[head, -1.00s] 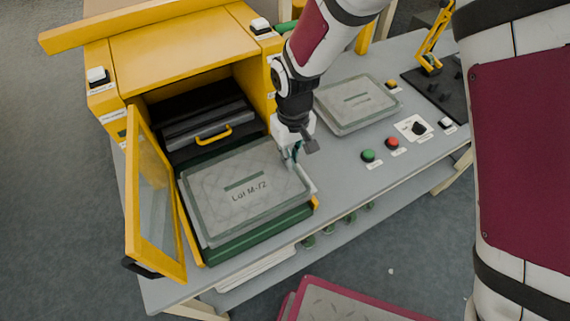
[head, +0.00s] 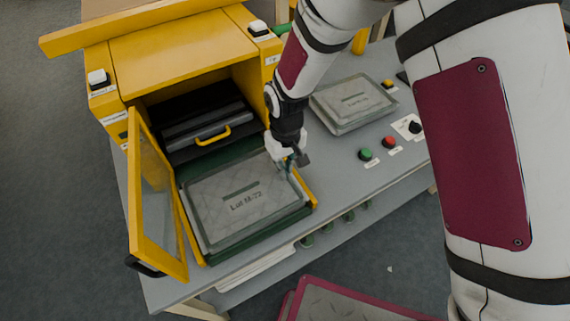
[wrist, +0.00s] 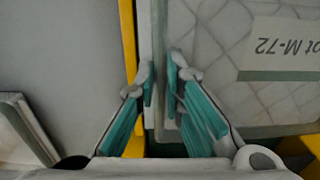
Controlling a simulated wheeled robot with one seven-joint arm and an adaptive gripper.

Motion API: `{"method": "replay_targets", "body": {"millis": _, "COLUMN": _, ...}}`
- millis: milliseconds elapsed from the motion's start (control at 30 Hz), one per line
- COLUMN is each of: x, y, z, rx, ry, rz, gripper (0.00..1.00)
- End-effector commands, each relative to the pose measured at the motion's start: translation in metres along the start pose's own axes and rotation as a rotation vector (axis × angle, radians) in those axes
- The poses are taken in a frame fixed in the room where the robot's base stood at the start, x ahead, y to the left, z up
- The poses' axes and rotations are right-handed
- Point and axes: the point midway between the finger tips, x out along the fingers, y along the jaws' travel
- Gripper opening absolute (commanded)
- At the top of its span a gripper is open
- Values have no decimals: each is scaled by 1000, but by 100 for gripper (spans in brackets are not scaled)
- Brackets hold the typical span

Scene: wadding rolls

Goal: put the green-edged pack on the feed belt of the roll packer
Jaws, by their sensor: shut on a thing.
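The green-edged pack (head: 225,222) is a flat, grey quilted pack with a label reading "Lot M-72". It lies roughly level on or just over the green feed belt (head: 272,235), in front of the yellow roll packer's open mouth. Whether it rests fully on the belt is hard to tell. My gripper (head: 293,163) is at the pack's right edge, shut on that edge. In the wrist view, the teal-padded fingers (wrist: 162,92) pinch the edge, with the pack (wrist: 215,55) extending to the right. The belt is mostly hidden under the pack.
The packer's yellow-framed door (head: 157,205) stands open at the left of the belt. A yellow handle (head: 213,135) shows inside. Another grey pack (head: 350,100) lies on the bench to the right, near green (head: 365,154) and red (head: 389,143) buttons. A pink-edged pack (head: 345,303) is below.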

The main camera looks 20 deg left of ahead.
Motion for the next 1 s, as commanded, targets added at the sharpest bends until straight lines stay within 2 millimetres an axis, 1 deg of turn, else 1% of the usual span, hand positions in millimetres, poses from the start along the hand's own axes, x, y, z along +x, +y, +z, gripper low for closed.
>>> {"method": "replay_targets", "body": {"millis": 200, "x": 3, "y": 0, "z": 0, "rx": 0, "ry": 1, "rz": 0, "gripper": 0}}
{"method": "replay_targets", "body": {"millis": 233, "x": 3, "y": 0, "z": 0, "rx": 0, "ry": 1, "rz": 0, "gripper": 16}}
{"method": "replay_targets", "body": {"millis": 300, "x": 3, "y": 0, "z": 0, "rx": 0, "ry": 1, "rz": 0, "gripper": 30}}
{"method": "replay_targets", "body": {"millis": 567, "x": 3, "y": 0, "z": 0, "rx": 0, "ry": 1, "rz": 0, "gripper": 30}}
{"method": "replay_targets", "body": {"millis": 667, "x": 0, "y": 0, "z": 0, "rx": 0, "ry": 1, "rz": 0, "gripper": 30}}
{"method": "replay_targets", "body": {"millis": 833, "x": -21, "y": 0, "z": -2, "rx": 0, "ry": 5, "rz": 0, "gripper": 30}}
{"method": "replay_targets", "body": {"millis": 1000, "x": -57, "y": 1, "z": -2, "rx": 1, "ry": 7, "rz": 1, "gripper": 30}}
